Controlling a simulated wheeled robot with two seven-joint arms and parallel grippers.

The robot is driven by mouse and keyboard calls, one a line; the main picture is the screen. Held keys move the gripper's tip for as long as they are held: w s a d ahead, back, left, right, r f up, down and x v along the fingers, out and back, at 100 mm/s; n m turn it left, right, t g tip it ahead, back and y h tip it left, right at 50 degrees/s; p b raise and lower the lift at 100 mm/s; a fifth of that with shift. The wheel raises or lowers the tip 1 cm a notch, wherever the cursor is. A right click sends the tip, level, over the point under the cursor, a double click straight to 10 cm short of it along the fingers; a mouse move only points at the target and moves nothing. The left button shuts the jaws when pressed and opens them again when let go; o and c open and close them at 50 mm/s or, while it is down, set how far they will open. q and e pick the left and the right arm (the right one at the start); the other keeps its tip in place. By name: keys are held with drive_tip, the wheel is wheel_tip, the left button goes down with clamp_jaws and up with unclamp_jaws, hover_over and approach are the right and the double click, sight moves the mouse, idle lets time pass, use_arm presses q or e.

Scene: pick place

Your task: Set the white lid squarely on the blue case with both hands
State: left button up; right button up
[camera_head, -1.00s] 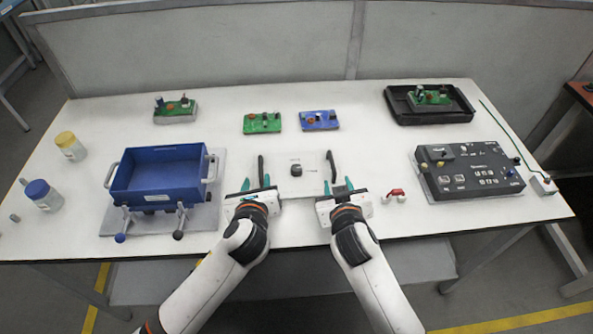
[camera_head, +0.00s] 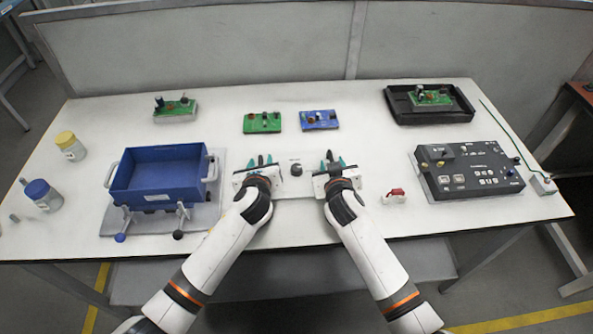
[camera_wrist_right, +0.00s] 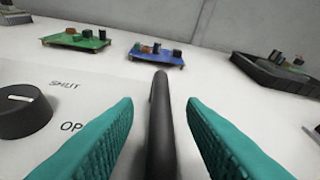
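The white lid (camera_head: 293,187) lies flat on the table, right of the blue case, with a dark knob (camera_head: 296,170) at its centre and a black handle on each side. The blue case (camera_head: 135,202) stands open on a grey fixture. My left gripper (camera_head: 261,160) is open, its teal fingers on either side of the lid's left handle. My right gripper (camera_head: 334,161) is open around the right handle. In the right wrist view, that handle (camera_wrist_right: 160,120) stands between the fingers with gaps on both sides. The arms hide part of the lid.
Circuit boards (camera_head: 262,123) lie behind the lid, one of them in a black tray (camera_head: 399,106). A dark control box (camera_head: 470,185) and a small red-topped item (camera_head: 396,196) are to the right. Two jars (camera_head: 70,150) stand at the far left. Clamps (camera_head: 181,222) sit before the case.

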use_arm(q)
clamp_jaws()
use_arm(e)
clamp_jaws()
use_arm(q)
drive_tip(key=shift+r, duration=0.15)
use_arm(e)
drive_tip(key=shift+r, duration=0.1)
